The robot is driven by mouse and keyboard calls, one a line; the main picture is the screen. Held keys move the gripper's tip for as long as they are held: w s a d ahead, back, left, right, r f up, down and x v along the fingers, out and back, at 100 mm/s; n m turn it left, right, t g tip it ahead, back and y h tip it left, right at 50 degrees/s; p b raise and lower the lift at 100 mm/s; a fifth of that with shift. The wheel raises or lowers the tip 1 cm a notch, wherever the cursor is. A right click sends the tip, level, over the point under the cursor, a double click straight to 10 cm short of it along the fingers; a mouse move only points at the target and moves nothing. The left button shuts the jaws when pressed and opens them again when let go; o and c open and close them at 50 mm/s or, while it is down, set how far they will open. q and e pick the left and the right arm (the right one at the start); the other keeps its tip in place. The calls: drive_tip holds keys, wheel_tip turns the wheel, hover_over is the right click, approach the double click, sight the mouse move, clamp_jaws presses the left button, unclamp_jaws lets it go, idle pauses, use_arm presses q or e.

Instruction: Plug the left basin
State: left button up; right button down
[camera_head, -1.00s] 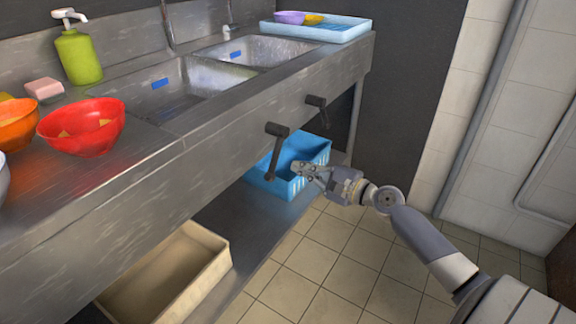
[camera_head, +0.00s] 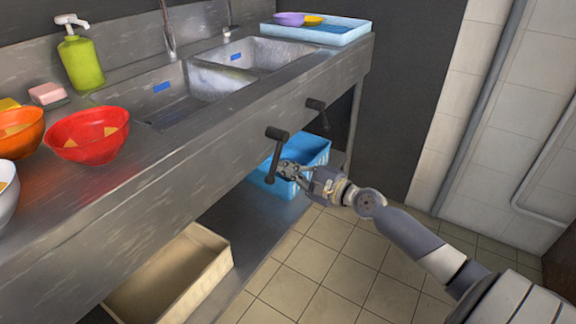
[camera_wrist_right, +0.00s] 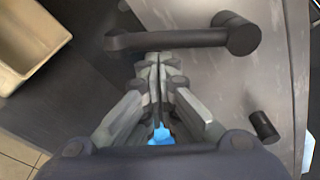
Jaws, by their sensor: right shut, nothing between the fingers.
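The left basin (camera_head: 190,98) is a steel sink bowl with a blue label on its back wall. Its drain is hidden from this angle. A dark lever (camera_head: 276,152) hangs from the counter's front face below the basins; it also shows in the right wrist view (camera_wrist_right: 185,39). A second dark lever (camera_head: 316,109) is farther right, also in the wrist view (camera_wrist_right: 264,127). My right gripper (camera_head: 284,170) is shut and empty, its tips right beside the nearer lever's lower end; I cannot tell whether they touch. In the wrist view the shut fingertips (camera_wrist_right: 160,62) point at the lever bar. My left gripper is out of view.
The right basin (camera_head: 262,54) is beside the left one. A blue crate (camera_head: 313,152) and a beige bin (camera_head: 190,285) stand on the lower shelf. Red (camera_head: 88,138) and orange (camera_head: 20,128) bowls, and a green soap bottle (camera_head: 80,62), stand on the counter. The tiled floor is clear.

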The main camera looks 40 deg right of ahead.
idle(0.4)
drive_tip(key=shift+a+m+p, duration=0.2)
drive_tip(key=shift+m+p, duration=0.1)
drive_tip(key=shift+p, duration=0.15)
drive_tip(key=shift+s, duration=0.1)
